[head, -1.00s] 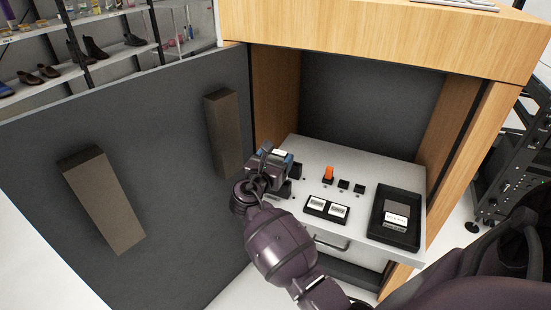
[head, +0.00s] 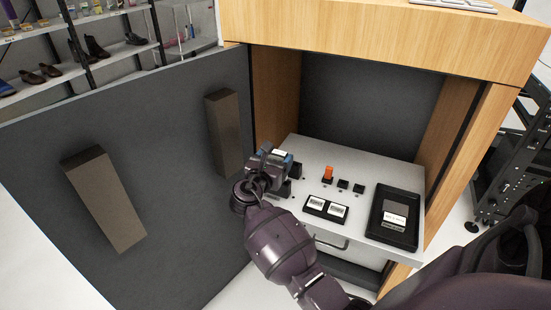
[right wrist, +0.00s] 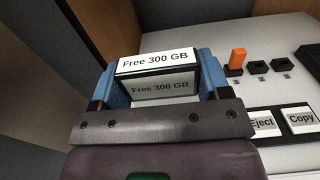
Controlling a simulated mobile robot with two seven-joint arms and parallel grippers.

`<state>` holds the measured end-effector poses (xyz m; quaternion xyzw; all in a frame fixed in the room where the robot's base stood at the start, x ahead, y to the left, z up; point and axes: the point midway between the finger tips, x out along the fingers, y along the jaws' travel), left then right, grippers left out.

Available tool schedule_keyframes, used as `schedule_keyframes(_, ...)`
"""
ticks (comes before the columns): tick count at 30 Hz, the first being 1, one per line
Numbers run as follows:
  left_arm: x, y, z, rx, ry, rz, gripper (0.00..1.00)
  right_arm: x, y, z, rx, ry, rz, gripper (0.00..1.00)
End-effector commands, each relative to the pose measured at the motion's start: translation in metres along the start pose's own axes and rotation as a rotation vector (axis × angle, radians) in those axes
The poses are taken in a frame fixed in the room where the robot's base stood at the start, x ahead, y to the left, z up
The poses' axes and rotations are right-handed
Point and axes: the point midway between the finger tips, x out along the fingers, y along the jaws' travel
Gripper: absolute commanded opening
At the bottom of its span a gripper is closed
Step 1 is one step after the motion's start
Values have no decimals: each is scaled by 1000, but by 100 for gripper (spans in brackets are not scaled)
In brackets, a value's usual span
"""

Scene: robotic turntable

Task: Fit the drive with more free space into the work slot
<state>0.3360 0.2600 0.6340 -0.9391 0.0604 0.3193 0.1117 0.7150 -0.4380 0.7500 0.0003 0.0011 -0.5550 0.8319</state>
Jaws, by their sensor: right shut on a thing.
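My right gripper (head: 277,160) is shut on a drive (right wrist: 155,62) at the left side of the white work surface. The drive's label reads "Free 300 GB" in the right wrist view, between the blue fingers (right wrist: 160,80). A second drive (head: 396,218), dark with a white label too small to read, lies in the black tray (head: 375,232) at the right. Dark slot blocks (head: 296,171) show just right of my gripper, partly hidden by it. I cannot tell whether the held drive touches a slot. My left gripper is not in view.
An orange piece (head: 328,174) stands in the leftmost of three small black sockets (head: 343,185). In front are the Eject (right wrist: 262,123) and Copy (right wrist: 301,119) buttons. Wooden cabinet walls (head: 458,130) enclose the surface, and a grey panel (head: 170,200) stands at the left.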

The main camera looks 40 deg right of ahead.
Motion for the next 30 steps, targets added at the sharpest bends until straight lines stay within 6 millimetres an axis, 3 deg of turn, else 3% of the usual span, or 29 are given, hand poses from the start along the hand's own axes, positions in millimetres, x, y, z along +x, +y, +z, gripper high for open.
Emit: schedule_keyframes(30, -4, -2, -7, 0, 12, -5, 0, 0, 0, 1, 1, -1, 0, 44)
